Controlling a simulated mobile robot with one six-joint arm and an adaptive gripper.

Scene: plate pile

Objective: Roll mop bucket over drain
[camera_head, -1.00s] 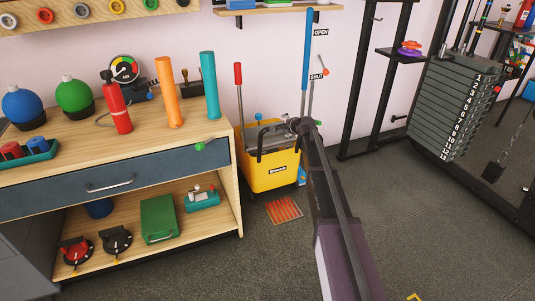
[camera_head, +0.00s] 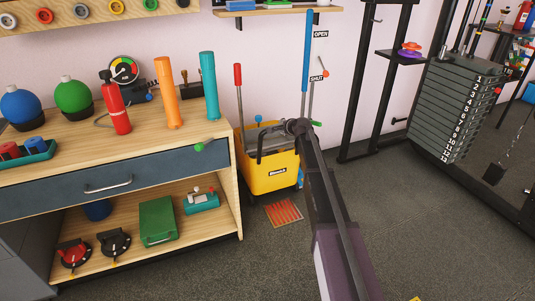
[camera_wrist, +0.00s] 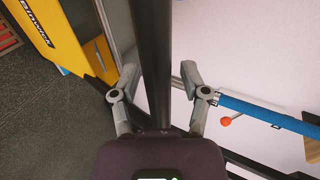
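The yellow mop bucket (camera_head: 268,178) stands upright on the floor beside the wooden workbench, near the wall. The drain (camera_head: 284,212), an orange-red slatted grate, lies in the floor just in front of the bucket, uncovered. My gripper (camera_head: 300,127) is at the bucket's upper right edge. In the wrist view, the gripper (camera_wrist: 161,82) has its fingers apart, with a dark bar running between them. A gap shows on the bar's right; I cannot tell whether the left finger touches it. The bucket's side (camera_wrist: 65,35) shows at upper left.
The workbench (camera_head: 120,187) borders the bucket on the left. Blue and grey lever pipes (camera_head: 306,60) with OPEN and SHUT labels stand behind my gripper. A black rack with a weight stack (camera_head: 450,110) stands at right. Floor in front of the drain is clear.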

